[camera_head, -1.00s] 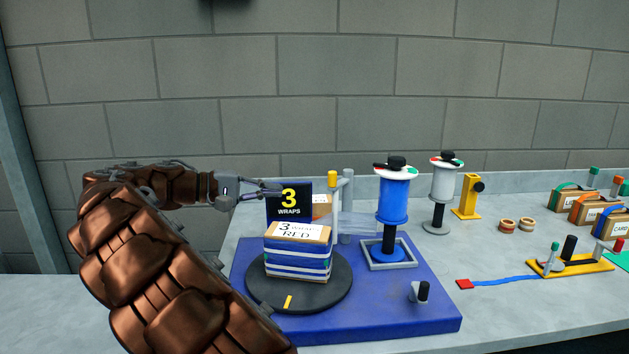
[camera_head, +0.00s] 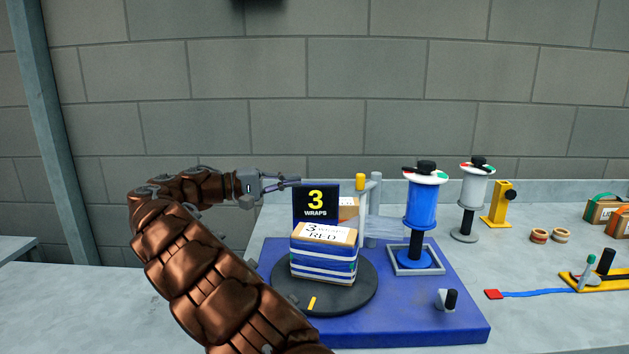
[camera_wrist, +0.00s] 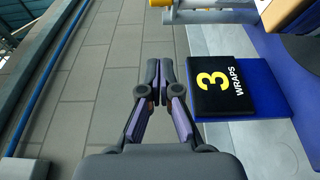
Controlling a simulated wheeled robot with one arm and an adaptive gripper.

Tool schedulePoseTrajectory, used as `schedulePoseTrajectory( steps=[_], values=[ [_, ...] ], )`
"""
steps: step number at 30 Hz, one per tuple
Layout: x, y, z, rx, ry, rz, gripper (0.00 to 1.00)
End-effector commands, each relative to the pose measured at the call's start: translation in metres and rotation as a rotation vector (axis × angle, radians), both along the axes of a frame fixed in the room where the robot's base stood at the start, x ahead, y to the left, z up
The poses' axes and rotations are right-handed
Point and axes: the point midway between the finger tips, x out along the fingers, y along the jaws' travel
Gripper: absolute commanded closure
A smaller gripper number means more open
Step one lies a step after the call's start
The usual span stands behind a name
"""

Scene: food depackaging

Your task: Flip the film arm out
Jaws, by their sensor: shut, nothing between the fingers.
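The film arm seems to be the grey upright with a yellow top (camera_head: 360,182), beside a taller grey post (camera_head: 374,205) behind the turntable. In the wrist view a yellow cylinder (camera_wrist: 163,16), perhaps its top, shows at the upper edge. My gripper (camera_head: 298,181) is shut and empty, at the upper left corner of the black "3 WRAPS" sign (camera_head: 316,204). It is left of the yellow top, with a gap between. In the wrist view my fingertips (camera_wrist: 160,66) are together, left of the sign (camera_wrist: 225,83). A blue film roll (camera_head: 422,205) stands right of the post.
A box wrapped in blue and white bands (camera_head: 323,263) sits on the dark turntable (camera_head: 361,299) on a blue base (camera_head: 425,317). A white roll (camera_head: 472,187) and yellow stand (camera_head: 496,208) are farther right. A block wall is behind.

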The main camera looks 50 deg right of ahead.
Motion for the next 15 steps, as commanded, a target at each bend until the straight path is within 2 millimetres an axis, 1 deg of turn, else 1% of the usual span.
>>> schedulePoseTrajectory(
  steps=[5, 15],
  values=[
    [-0.017, -0.021, 0.002, 0.0, 0.003, -0.008, 1.0],
    [-0.052, -0.07, 0.002, 0.001, 0.002, -0.007, 1.0]
  ],
)
